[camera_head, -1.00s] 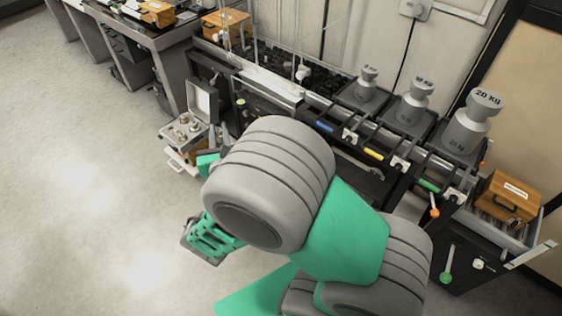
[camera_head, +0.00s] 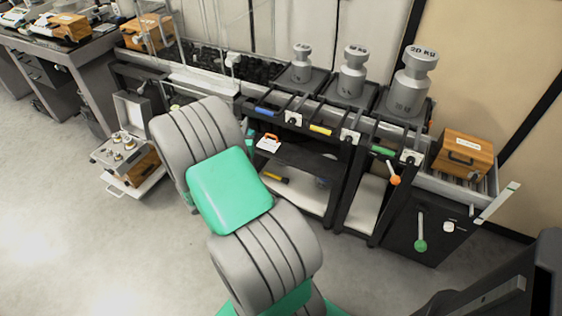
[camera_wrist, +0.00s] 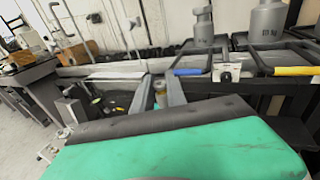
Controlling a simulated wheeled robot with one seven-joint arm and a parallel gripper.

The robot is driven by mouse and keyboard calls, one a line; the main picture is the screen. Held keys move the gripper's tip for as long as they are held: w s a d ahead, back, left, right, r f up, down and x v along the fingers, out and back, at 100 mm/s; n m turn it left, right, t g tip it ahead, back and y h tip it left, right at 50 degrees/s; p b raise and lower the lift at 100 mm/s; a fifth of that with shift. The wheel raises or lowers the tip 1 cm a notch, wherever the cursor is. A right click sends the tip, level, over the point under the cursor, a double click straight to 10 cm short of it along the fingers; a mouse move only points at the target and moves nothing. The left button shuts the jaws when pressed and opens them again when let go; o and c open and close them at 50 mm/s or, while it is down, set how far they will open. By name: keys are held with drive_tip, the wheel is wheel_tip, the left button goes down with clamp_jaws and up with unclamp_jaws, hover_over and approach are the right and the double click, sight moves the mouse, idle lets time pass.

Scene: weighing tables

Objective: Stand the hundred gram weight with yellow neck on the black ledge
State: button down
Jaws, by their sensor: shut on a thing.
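In the wrist view my gripper (camera_wrist: 159,92) points away from the camera, with its two grey fingers close together. It is shut on a small metal weight (camera_wrist: 160,86) with a yellowish band between the fingertips; any mark on it is too small to read. In the head view my arm hides the gripper and the weight. A black ledge (camera_head: 305,158) runs under the front of the weighing table in the head view; I cannot tell for sure that this is the task's ledge. The held weight appears clear of any surface.
Large grey weights (camera_head: 352,72) stand on trays at the back of the table. Blue, yellow and green handles line its front. An open weight case (camera_head: 125,150) is at left. A wooden box (camera_head: 462,155) is at right.

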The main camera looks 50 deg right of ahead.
drive_tip(key=s+d+f+m+g+h+b, duration=0.1)
drive_tip(key=s+d+f+m+g+b, duration=0.1)
drive_tip(key=s+d+f, duration=0.35)
drive_tip(key=s+d+f+m+g+h+b, duration=0.1)
drive_tip(key=s+d+f+g+b, duration=0.1)
drive_tip(key=s+d, duration=0.55)
drive_tip(key=s+d+f+m+g+h+b, duration=0.1)
drive_tip(key=s+d+f+m+g+b, duration=0.15)
drive_tip(key=s+d, duration=0.4)
drive_tip(key=s+a+r+b, duration=0.2)
drive_tip(key=s+a+b, duration=0.3)
drive_tip(key=a, duration=0.7)
drive_tip(key=b, duration=0.7)
hover_over(318, 165)
drive_tip(key=shift+n, duration=0.35)
wheel_tip(318, 165, down, 10)
drive_tip(key=shift+a+r, duration=0.1)
drive_tip(key=shift+r, duration=0.1)
drive_tip(key=f, duration=0.1)
drive_tip(key=f+b, duration=0.1)
drive_tip(key=f, duration=0.1)
drive_tip(key=shift+w+d+f+b, duration=0.1)
drive_tip(key=shift+d+f+b, duration=0.1)
drive_tip(key=shift+b, duration=0.1)
drive_tip(key=shift+r, duration=0.2)
drive_tip(key=shift+f, duration=0.1)
drive_tip(key=c, duration=1.3)
unclamp_jaws()
drive_tip(key=shift+f, duration=0.1)
drive_tip(key=shift+c, duration=0.2)
